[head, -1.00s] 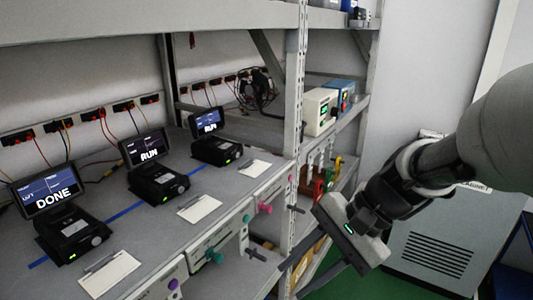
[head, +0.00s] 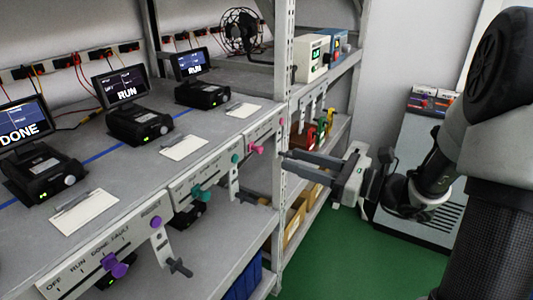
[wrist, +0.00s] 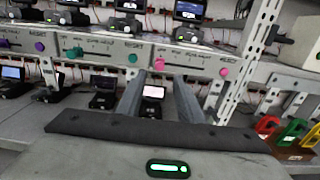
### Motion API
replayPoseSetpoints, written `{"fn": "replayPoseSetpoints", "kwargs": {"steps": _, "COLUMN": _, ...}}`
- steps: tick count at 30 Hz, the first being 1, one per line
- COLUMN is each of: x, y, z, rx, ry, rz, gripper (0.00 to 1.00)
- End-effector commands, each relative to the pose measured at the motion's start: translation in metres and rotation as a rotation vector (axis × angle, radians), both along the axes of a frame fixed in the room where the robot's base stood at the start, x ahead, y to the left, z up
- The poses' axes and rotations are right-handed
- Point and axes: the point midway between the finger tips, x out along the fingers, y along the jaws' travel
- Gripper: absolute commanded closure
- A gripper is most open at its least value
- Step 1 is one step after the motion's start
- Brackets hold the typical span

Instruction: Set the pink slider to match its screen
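The pink slider knob (head: 256,149) sits on the far label panel at the shelf's front edge, towards the panel's left part. A round pink knob (head: 281,121) is at that panel's right end. The screen above it (head: 190,64) reads RUN. My gripper (head: 287,160) is open and empty, to the right of the pink slider and apart from it. In the wrist view, the slider knob (wrist: 159,64) shows between and beyond the two fingers (wrist: 160,84). The panel's markings are too small to read.
Nearer panels carry a teal slider (head: 200,192) and a purple slider (head: 115,266). A perforated upright post (head: 284,70) stands just right of the pink panel. The green floor before the rack is clear.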

Motion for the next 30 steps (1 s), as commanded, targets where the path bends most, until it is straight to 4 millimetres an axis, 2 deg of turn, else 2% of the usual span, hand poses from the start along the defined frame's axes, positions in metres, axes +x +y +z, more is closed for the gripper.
{"fn": "replayPoseSetpoints", "kwargs": {"steps": 1, "x": 0.006, "y": 0.011, "z": -0.001, "rx": 0.0, "ry": -0.001, "rz": 0.006, "gripper": 0.66}}
{"fn": "replayPoseSetpoints", "kwargs": {"steps": 6, "x": 0.025, "y": 0.041, "z": -0.001, "rx": 0.0, "ry": -0.001, "rz": 0.006, "gripper": 0.66}}
{"fn": "replayPoseSetpoints", "kwargs": {"steps": 12, "x": 0.042, "y": 0.065, "z": -0.001, "rx": -0.001, "ry": -0.001, "rz": 0.003, "gripper": 0.66}}
{"fn": "replayPoseSetpoints", "kwargs": {"steps": 18, "x": 0.049, "y": 0.075, "z": 0.0, "rx": -0.001, "ry": 0.0, "rz": 0.001, "gripper": 0.66}}
{"fn": "replayPoseSetpoints", "kwargs": {"steps": 26, "x": 0.05, "y": 0.075, "z": 0.0, "rx": -0.001, "ry": 0.0, "rz": 0.001, "gripper": 0.66}}
{"fn": "replayPoseSetpoints", "kwargs": {"steps": 30, "x": 0.05, "y": 0.075, "z": 0.0, "rx": -0.001, "ry": 0.0, "rz": 0.001, "gripper": 0.89}}
